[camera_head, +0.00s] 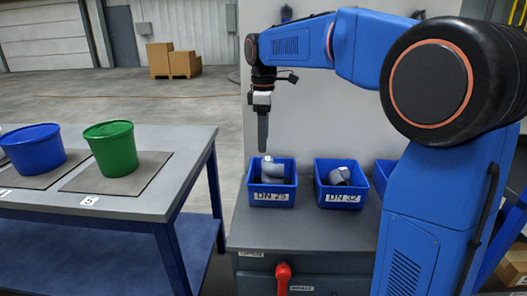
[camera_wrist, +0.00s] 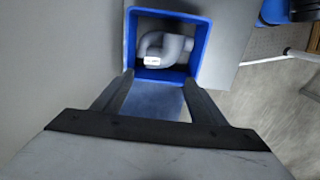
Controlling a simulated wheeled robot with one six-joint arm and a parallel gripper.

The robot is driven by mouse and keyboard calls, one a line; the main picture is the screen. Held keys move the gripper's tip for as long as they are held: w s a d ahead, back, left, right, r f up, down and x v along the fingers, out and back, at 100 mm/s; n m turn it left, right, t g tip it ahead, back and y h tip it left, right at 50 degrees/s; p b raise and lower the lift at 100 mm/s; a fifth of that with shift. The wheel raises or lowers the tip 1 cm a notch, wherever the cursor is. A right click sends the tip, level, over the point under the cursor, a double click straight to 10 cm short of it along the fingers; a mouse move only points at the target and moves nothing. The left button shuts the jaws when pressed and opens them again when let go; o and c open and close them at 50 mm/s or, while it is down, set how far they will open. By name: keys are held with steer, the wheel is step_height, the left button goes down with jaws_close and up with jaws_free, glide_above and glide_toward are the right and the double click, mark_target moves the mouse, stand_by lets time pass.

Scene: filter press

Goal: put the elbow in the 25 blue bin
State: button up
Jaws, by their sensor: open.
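The blue bin labelled DN 25 (camera_head: 270,196) stands on the grey cabinet top in the head view, and its rim shows in the wrist view (camera_wrist: 128,40). A grey pipe elbow (camera_head: 273,171) lies inside it, and the wrist view shows the curved elbow (camera_wrist: 168,47) with a small white label. My gripper (camera_head: 263,145) points straight down just above the DN 25 bin. In the wrist view my gripper (camera_wrist: 157,85) has its two fingers spread apart with nothing between them, and the elbow lies beyond the tips.
A second blue bin labelled DN 32 (camera_head: 341,198) stands to the right with a grey fitting (camera_head: 340,176) in it. Another blue bin (camera_head: 383,174) is partly hidden by my arm. A red handle (camera_head: 283,274) sticks out of the cabinet front. A table (camera_head: 150,205) at left holds blue and green buckets.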

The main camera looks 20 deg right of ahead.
step_height(320, 180, up, 4)
steer(key=shift+f, duration=0.15)
steer(key=s+d+f+m+t, duration=0.1)
steer(key=s+d+f+m, duration=0.2)
steer(key=s+f, duration=0.3)
steer(key=s+d+f+m+t, duration=0.2)
steer(key=s+f+m, duration=0.4)
steer(key=s, duration=1)
steer(key=s+d+f+m+t, duration=0.1)
steer(key=s+d+f+m, duration=0.3)
steer(key=s, duration=0.8)
step_height(320, 180, down, 3)
steer(key=shift+d+r+m+t, duration=0.2)
steer(key=shift+m+t, duration=0.2)
steer(key=shift+m, duration=0.2)
